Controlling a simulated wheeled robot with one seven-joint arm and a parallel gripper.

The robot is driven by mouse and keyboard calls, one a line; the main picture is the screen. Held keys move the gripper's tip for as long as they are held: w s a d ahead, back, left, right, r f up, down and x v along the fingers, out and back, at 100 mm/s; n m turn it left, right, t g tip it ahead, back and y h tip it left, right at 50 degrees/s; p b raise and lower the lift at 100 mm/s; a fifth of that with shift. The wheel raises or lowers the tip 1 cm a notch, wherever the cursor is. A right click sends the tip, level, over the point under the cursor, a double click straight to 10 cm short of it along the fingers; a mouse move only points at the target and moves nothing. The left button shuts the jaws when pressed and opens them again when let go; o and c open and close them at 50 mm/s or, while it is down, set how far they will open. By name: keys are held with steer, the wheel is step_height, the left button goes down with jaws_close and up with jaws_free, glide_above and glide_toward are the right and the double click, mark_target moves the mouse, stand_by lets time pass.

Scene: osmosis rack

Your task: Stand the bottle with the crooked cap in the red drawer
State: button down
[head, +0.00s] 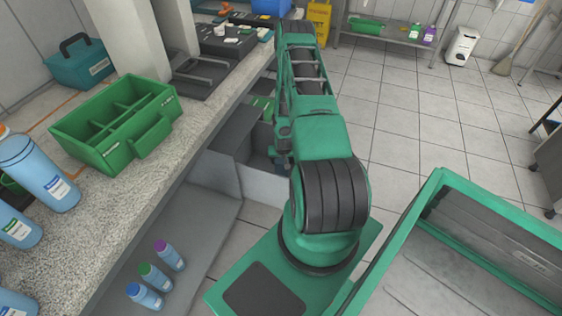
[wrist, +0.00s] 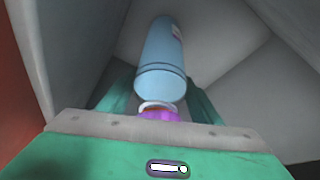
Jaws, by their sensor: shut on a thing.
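In the wrist view a light-blue bottle (wrist: 160,65) with a purple cap (wrist: 158,115) is between the green fingers of my gripper (wrist: 160,104), which is shut on it. The cap end is nearest the palm and the body points away from it. A white ring and a bit of orange show at the neck; I cannot tell how crooked the cap sits. A reddish panel (wrist: 20,75) is at the left edge of the wrist view; I cannot tell whether it is the red drawer. In the head view my arm hides the held bottle and most of my gripper.
Grey open drawers (head: 262,186) lie under the counter, beside my arm. Three capped bottles (head: 158,273) stand on a grey surface at lower left. A green caddy (head: 95,150) and large blue bottles (head: 38,172) are on the counter.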

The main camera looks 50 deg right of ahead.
steer(key=c, duration=0.6)
jaws_free()
steer(key=s+a+r+n+g, duration=0.1)
steer(key=s+a+r, duration=0.15)
steer(key=r, duration=1.15)
steer(key=s+a+r, duration=0.2)
steer(key=a+r, duration=0.2)
steer(key=r, duration=1)
steer(key=s+a+r+n+g, duration=0.1)
steer(key=s+a+r, duration=0.2)
steer(key=r, duration=1)
steer(key=s+a+r+y, duration=0.1)
steer(key=s+a+r, duration=0.4)
steer(key=s, duration=0.1)
steer(key=s+a+r+y, duration=0.1)
steer(key=s+a+r, duration=0.4)
steer(key=s+r, duration=0.1)
steer(key=s+a+r+g+y, duration=0.1)
steer(key=s+a+r, duration=0.5)
steer(key=s, duration=0.1)
steer(key=shift+s+n, duration=0.25)
steer(key=shift+n, duration=0.05)
